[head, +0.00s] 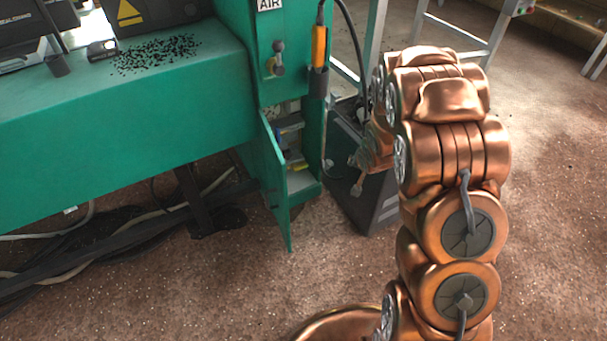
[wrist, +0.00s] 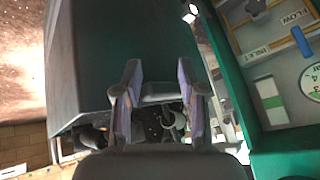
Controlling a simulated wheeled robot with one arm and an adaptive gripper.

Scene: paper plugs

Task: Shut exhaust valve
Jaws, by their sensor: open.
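No label reading exhaust is legible in either view. In the wrist view, a panel at the right carries "FLOW" and "INLET" labels, a blue bar-shaped handle (wrist: 300,42) and a dark knob (wrist: 254,6). In the head view, a small grey lever valve (head: 277,58) sits on the green machine's front below an "AIR" sign. My gripper (head: 354,176) is low, right of the open green cabinet, partly hidden by my copper arm. In the wrist view my gripper (wrist: 159,80) is open, nothing between its fingers, with the panel apart to its right.
The green cabinet door (head: 277,185) hangs open beside shelves holding blue and yellow items. A dark grey box (head: 362,205) stands on the floor close to my gripper. An orange tool (head: 319,47) hangs on the machine. Cables lie at lower left; floor at right is open.

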